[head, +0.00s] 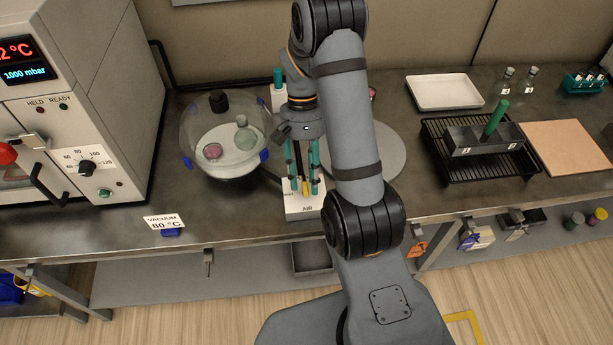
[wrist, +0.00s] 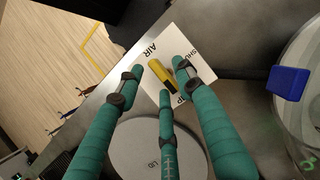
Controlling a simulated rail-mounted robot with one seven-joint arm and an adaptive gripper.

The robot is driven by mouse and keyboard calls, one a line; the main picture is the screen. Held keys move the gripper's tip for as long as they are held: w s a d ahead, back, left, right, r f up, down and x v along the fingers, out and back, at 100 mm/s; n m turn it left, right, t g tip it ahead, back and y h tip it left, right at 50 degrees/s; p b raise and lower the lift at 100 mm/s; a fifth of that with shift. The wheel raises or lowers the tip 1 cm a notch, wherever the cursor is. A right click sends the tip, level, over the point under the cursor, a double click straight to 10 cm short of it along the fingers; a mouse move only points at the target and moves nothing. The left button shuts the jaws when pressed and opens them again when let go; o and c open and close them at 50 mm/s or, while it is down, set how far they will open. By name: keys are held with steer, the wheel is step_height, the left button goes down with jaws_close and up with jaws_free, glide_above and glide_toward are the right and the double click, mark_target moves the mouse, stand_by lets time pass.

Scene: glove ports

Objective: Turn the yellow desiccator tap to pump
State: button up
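The yellow tap (wrist: 161,74) is a small bar on a white plate (wrist: 193,57) marked AIR, SHUT and a partly hidden word ending in P. Its yellow end lies toward AIR and a darker part lies toward the partly hidden word. In the head view the tap (head: 305,187) shows small between my fingers, above the AIR label. My gripper (wrist: 160,78) points down with its three teal fingers spread around the tap. Gaps show between fingertips and tap, so it is open; it also shows in the head view (head: 303,186).
The glass desiccator (head: 224,135) stands just left of the plate, holding small dishes. A grey round disc (head: 385,150) marked LID lies right, behind my arm. An oven (head: 75,100) stands far left. A black rack (head: 470,165) and white tray (head: 444,91) lie right.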

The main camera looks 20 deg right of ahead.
mark_target(305, 176)
steer(key=a+v, duration=0.1)
steer(key=v, duration=1.1)
steer(key=shift+d, duration=0.45)
steer(key=shift+s+f, duration=0.1)
steer(key=shift+f, duration=0.05)
steer(key=x, duration=1.2)
steer(key=shift+s, duration=0.1)
steer(key=r, duration=0.1)
steer(key=w+r, duration=0.1)
steer(key=r+n, duration=0.1)
steer(key=shift+w+d+r+p, duration=0.1)
steer(key=shift+w+r+p, duration=0.2)
steer(key=shift+w, duration=0.1)
steer(key=shift+w+r, duration=0.2)
steer(key=shift+r, duration=0.35)
